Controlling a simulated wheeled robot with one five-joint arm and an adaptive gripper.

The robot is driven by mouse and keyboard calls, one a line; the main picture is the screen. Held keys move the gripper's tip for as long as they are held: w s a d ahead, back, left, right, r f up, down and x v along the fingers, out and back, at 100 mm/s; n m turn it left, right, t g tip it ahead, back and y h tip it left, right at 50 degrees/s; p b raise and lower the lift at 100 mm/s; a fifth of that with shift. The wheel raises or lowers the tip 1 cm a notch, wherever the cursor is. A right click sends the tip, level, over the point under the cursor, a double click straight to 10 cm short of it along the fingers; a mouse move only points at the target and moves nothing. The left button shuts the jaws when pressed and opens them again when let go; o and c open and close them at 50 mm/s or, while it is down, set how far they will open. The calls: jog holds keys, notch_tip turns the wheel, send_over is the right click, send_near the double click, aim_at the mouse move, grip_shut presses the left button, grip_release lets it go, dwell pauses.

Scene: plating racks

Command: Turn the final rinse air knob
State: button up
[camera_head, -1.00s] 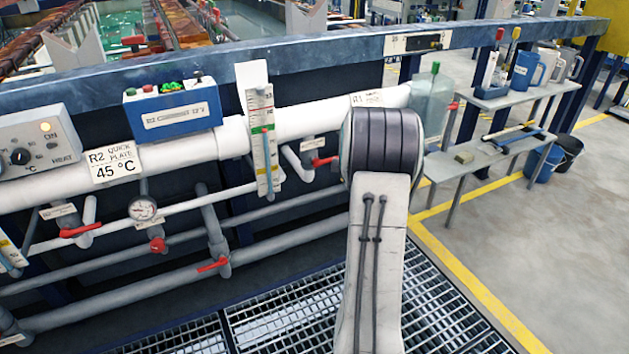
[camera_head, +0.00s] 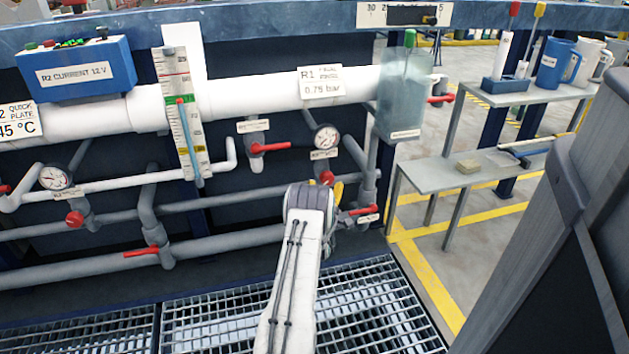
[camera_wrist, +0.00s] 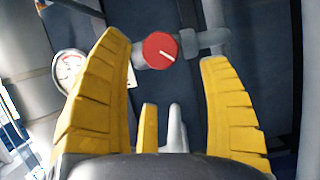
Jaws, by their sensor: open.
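A round red knob (camera_head: 327,178) sits on the pipework below a pressure gauge (camera_head: 326,138), under the R1 label reading 0.75 bar (camera_head: 321,84). In the wrist view the red knob (camera_wrist: 160,51) has a white pointer line slanting to the right. My gripper (camera_wrist: 164,50) has its yellow fingers spread, and the knob appears between their tips; I cannot tell how far ahead it is. No contact shows. In the head view my arm hides most of the gripper; only a bit of yellow finger (camera_head: 338,191) shows beside the knob.
Red lever handles stand close by, one at upper left (camera_head: 270,148) and one at lower right (camera_head: 364,210). Another red knob (camera_head: 74,218) is at the left. A clear container (camera_head: 402,95) and shelves (camera_head: 465,175) are at the right. Floor grating lies below.

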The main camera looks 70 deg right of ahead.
aim_at(327, 181)
jog(key=shift+b+x, duration=1.45)
jog(key=shift+x, duration=1.6)
jog(key=shift+w+d, duration=0.1)
jog(key=shift+d, duration=0.4)
jog(key=c, duration=1.2)
jog(key=shift+f+m+y, duration=0.15)
jog(key=shift+m+y, duration=0.35)
jog(key=shift+m, duration=0.9)
jog(key=o, duration=1.2)
